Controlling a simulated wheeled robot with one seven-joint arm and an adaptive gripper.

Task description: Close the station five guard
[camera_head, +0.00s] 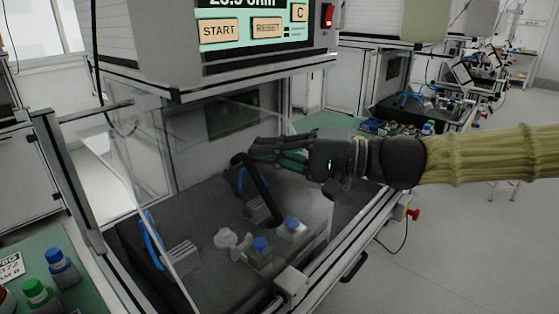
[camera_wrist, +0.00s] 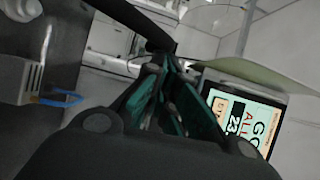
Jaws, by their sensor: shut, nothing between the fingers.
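The guard (camera_head: 185,150) is a clear panel in a pale frame at the front of the test station under the screen. It looks tilted partway open, though its clear edges are hard to trace. Its black bar handle (camera_head: 262,195) slants down across the opening and also shows in the wrist view (camera_wrist: 130,22). My gripper (camera_head: 256,152) is shut and empty, its dark green fingers pointing left at the handle's upper end. In the wrist view the fingertips (camera_wrist: 160,62) lie close to the bar; I cannot tell whether they touch it.
Inside the station are a grey finned block with a blue loop (camera_head: 178,255) and blue-topped fittings (camera_head: 262,245). The screen housing (camera_head: 255,30) hangs above. A green mat with capped bottles (camera_head: 60,265) is at left. Floor at lower right is clear (camera_head: 460,250).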

